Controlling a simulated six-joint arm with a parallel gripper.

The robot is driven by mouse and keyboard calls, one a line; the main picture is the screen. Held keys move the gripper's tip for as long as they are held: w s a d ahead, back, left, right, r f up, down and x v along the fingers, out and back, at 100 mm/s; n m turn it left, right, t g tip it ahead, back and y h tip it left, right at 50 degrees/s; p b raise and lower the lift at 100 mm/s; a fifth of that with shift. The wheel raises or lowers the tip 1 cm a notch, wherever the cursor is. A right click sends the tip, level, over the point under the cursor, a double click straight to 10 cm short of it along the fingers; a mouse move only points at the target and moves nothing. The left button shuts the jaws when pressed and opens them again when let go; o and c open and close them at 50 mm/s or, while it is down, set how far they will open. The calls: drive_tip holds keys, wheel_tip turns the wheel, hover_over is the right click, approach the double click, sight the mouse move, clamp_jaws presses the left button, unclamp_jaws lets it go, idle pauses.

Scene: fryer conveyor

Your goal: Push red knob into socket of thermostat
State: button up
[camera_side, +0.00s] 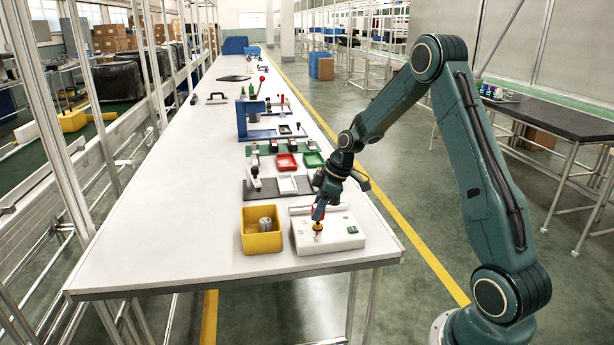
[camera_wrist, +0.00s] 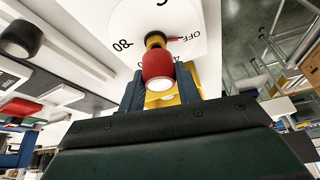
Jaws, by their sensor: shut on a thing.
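The thermostat (camera_side: 345,243) is a white box near the front end of the long table. In the wrist view its white dial face (camera_wrist: 190,22) shows "OFF" and numbers. My gripper (camera_side: 318,213) is above the thermostat, pointing down. In the wrist view its two dark blue fingers (camera_wrist: 160,88) are shut on the red knob (camera_wrist: 157,68). The knob has a brass-coloured stem pointing toward the dial. In the side view the stem (camera_side: 317,227) is just over or at the box top. The socket is hidden, and I cannot tell whether the stem has entered it.
A yellow bin (camera_side: 262,242) with grey cylindrical parts stands directly left of the thermostat. Behind are a dark plate (camera_side: 266,190) with fittings, a red tray (camera_side: 286,162), a green tray (camera_side: 313,160) and a blue frame (camera_side: 243,120). The white table (camera_side: 160,235) is clear on the left.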

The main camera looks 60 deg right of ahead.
drive_tip(key=shift+f, duration=0.8)
idle(0.4)
drive_tip(key=o, duration=1.1)
drive_tip(key=shift+o, duration=0.2)
drive_tip(key=shift+r, duration=0.15)
drive_tip(key=shift+v, duration=2.9)
drive_tip(key=v, duration=1.3)
drive_tip(key=shift+s+r, duration=0.15)
drive_tip(key=shift+r, duration=0.2)
